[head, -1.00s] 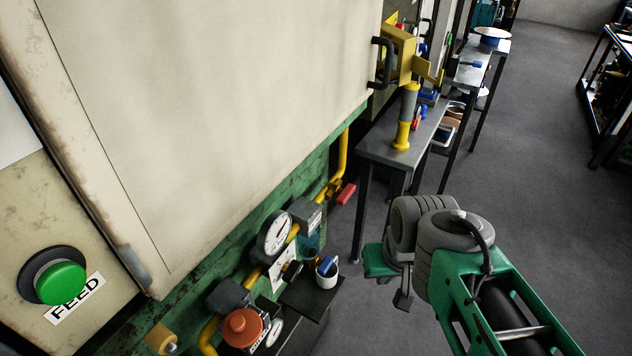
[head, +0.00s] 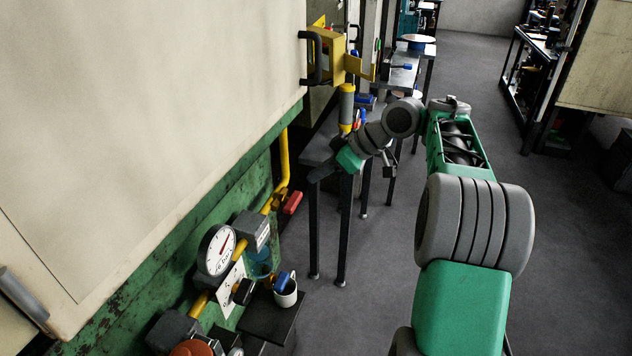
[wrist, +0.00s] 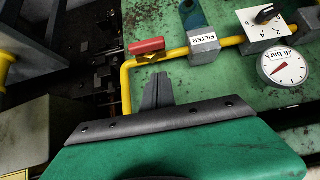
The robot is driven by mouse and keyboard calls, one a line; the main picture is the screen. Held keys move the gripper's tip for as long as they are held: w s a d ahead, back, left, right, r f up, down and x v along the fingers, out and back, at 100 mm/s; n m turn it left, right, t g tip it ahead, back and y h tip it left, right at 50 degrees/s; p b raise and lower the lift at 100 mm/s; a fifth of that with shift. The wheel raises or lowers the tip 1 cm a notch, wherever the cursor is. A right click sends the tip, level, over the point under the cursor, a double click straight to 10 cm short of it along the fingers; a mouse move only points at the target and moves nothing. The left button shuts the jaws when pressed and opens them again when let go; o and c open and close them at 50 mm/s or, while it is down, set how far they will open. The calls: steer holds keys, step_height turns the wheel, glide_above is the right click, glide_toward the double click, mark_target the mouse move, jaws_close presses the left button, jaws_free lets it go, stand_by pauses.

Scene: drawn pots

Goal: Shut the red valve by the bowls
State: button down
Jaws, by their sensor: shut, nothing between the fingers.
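The red valve handle (head: 292,202) sits on the yellow pipe (head: 284,165) low on the green machine side. In the wrist view the red handle (wrist: 147,46) lies roughly along the pipe, left of the filter block (wrist: 204,42). My gripper (head: 322,172) is in front of the dark bench, up and right of the handle in the head view. In the wrist view its fingers (wrist: 157,92) are together and empty, just below the handle in the picture, apart from it. A blue-rimmed bowl (head: 416,42) stands on a far bench.
A gauge (head: 216,250), a grey block (head: 250,230) and a mug (head: 286,293) on a dark shelf (head: 268,318) are nearer along the pipe. The yellow bracket (head: 345,55) and grey-yellow post (head: 346,108) rise by the bench.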

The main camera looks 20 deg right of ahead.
glide_above(291, 205)
steer(key=s+d, duration=0.1)
steer(key=d, duration=0.1)
step_height(291, 205, down, 6)
step_height(291, 205, down, 2)
steer(key=shift+s+f+b, duration=0.15)
steer(key=shift+b, duration=0.25)
steer(key=shift+f, duration=0.4)
steer(key=shift+f+b, duration=0.25)
steer(key=shift+b, duration=0.5)
